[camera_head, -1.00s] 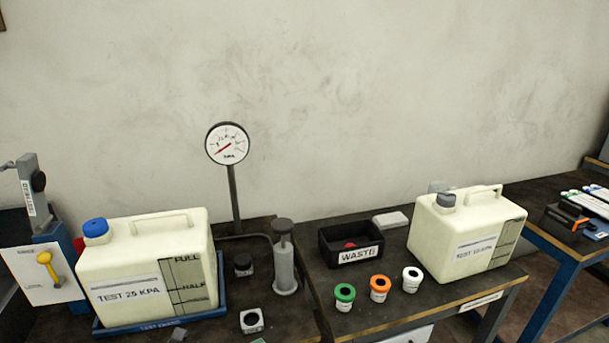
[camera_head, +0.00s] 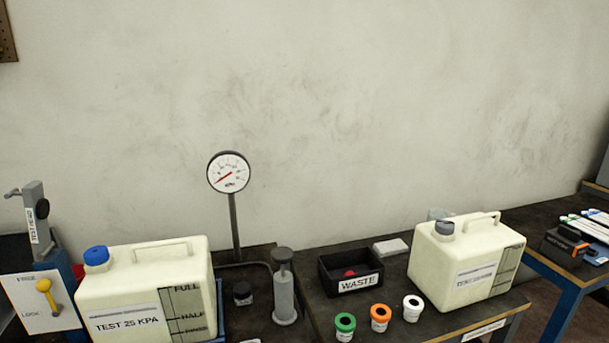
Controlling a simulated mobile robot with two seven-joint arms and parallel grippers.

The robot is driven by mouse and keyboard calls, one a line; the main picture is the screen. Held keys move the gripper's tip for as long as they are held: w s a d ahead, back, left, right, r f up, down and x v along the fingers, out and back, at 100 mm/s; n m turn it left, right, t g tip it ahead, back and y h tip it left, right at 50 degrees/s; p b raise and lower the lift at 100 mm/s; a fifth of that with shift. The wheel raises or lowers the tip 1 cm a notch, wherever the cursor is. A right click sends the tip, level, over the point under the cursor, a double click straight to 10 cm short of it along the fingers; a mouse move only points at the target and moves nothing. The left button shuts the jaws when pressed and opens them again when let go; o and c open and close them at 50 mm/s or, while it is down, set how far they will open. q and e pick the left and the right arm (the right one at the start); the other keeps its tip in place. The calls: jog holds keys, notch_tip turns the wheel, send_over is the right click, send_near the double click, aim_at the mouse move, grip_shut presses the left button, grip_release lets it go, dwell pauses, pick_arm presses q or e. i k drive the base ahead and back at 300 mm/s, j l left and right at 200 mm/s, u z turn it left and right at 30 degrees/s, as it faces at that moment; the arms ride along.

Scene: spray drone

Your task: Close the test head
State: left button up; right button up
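The test head (camera_head: 38,222) is a grey upright part with a dark round knob and a label, at the far left on a blue stand. A small metal handle (camera_head: 12,193) sticks out to its left near the top. Below it is a white plate (camera_head: 44,303) marked FREE and LOCK with a yellow lever (camera_head: 46,295); the lever's knob is at its upper end. I cannot tell whether the head is open or closed. Neither of my grippers is in view.
A canister marked TEST 25 KPA (camera_head: 150,290) stands right of the stand. A WASTE bin (camera_head: 350,282), several coloured caps and a second canister (camera_head: 466,265) stand on the right table.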

aim_at(37, 207)
jog(key=k+j, duration=0.1)
jog(key=j, duration=0.5)
jog(key=k+j, duration=0.1)
jog(key=j, duration=0.5)
jog(key=k+j, duration=0.1)
jog(key=j, duration=0.55)
jog(key=k+j, duration=0.1)
jog(key=j, duration=0.5)
jog(key=k+j, duration=0.1)
jog(key=j, duration=0.5)
jog(key=k+l, duration=0.45)
jog(key=k, duration=0.3)
jog(key=i, duration=0.75)
